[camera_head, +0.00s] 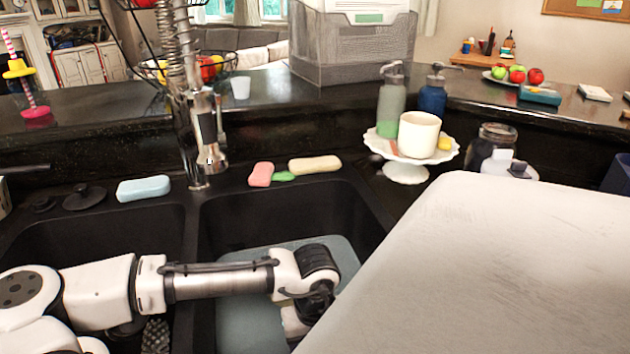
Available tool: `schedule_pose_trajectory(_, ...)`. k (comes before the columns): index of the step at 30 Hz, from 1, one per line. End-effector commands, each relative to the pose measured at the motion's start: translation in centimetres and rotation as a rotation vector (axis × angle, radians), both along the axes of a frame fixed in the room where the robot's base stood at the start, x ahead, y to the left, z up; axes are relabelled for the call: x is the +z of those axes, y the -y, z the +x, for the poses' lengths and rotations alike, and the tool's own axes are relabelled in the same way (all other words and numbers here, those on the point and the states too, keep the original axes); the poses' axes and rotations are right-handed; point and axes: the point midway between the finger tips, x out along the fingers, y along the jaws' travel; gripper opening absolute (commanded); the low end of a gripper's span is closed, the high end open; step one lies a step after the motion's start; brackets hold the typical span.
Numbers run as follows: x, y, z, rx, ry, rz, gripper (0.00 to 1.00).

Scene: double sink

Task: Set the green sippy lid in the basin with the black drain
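The sink has a left black basin (95,235) and a right black basin (225,210). My arm reaches from the left across both basins, and its wrist bends down over the right one. The white end of my gripper (297,320) shows there, but its fingers are hidden, so I cannot tell whether it is open or holds anything. A small bright green piece (284,176) lies on the ledge between two sponges; I cannot tell if it is the sippy lid. A dark round shape (125,327), partly under my arm, is in the left basin; I cannot tell if it is the drain.
A grey-blue flat panel (345,262) lies in the right basin. Blue, pink and tan sponges (314,164) line the ledge near the faucet (208,150). A cake stand (405,172) holds a mug. A large pale shape (500,270) hides the lower right.

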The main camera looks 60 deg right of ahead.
Motion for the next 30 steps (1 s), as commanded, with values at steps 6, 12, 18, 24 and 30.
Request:
schedule_pose_trajectory(6, -1.2, 0.0, 0.0, 0.000, 0.000, 0.000, 0.42)
schedule_pose_trajectory(12, -1.3, 0.0, 0.0, 0.000, -0.001, -0.001, 0.42)
schedule_pose_trajectory(18, -1.6, 0.0, 0.0, 0.000, -0.001, -0.001, 0.72)
schedule_pose_trajectory(24, -1.6, 0.0, 0.0, 0.000, 0.000, 0.000, 0.85)
schedule_pose_trajectory(30, -1.5, 0.0, 0.0, 0.000, 0.001, -0.001, 0.85)
